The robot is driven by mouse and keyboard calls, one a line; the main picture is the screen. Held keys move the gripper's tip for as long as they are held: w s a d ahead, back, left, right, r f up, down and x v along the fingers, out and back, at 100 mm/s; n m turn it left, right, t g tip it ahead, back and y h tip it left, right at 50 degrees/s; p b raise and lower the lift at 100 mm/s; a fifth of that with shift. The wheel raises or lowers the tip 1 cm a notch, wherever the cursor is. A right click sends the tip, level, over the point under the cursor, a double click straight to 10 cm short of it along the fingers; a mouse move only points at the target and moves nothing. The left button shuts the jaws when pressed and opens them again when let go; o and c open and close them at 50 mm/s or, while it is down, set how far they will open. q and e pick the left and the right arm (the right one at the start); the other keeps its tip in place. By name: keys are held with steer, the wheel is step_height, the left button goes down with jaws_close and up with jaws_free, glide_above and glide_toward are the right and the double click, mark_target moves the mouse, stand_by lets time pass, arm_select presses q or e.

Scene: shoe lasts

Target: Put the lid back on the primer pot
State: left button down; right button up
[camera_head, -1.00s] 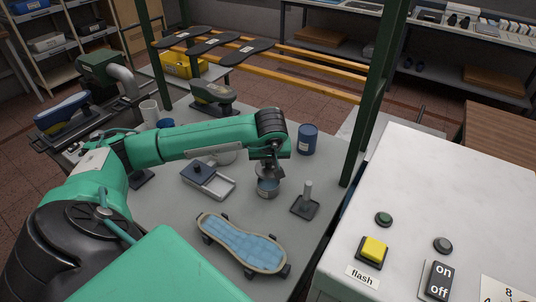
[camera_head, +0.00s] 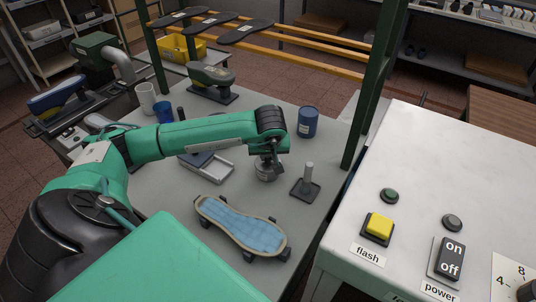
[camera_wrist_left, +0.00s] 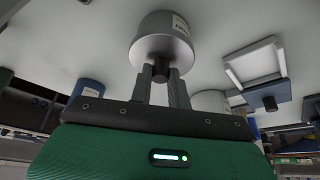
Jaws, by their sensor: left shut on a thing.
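The primer pot (camera_head: 266,177) is a small grey tin on the grey bench, below my left gripper (camera_head: 267,157). My left gripper is shut on the dark knob of the grey round lid (camera_wrist_left: 160,50), which the left wrist view shows close up. The lid lies over the pot's mouth, level and lined up with it. In the left wrist view, the pot (camera_wrist_left: 165,24) shows its side and part of a label right against the lid. I cannot tell whether the lid is fully seated. My right gripper is not in view.
A post on a square base (camera_head: 306,187) stands just right of the pot. A blue tin (camera_head: 308,121) is behind it. A shallow tray (camera_head: 217,174) lies to the left. A sole-shaped piece with a blue top (camera_head: 242,222) lies in front. A green upright (camera_head: 367,115) rises at right.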

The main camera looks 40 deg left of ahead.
arm_select(q)
steer(key=shift+b, duration=0.55)
stand_by(1.3)
steer(key=shift+f+b, duration=0.15)
steer(key=shift+b, duration=0.55)
stand_by(0.8)
stand_by(0.3)
steer(key=c, duration=0.8)
jaws_free()
steer(key=shift+o, duration=0.2)
steer(key=shift+r+p, duration=1.65)
steer(key=shift+r, duration=1.9)
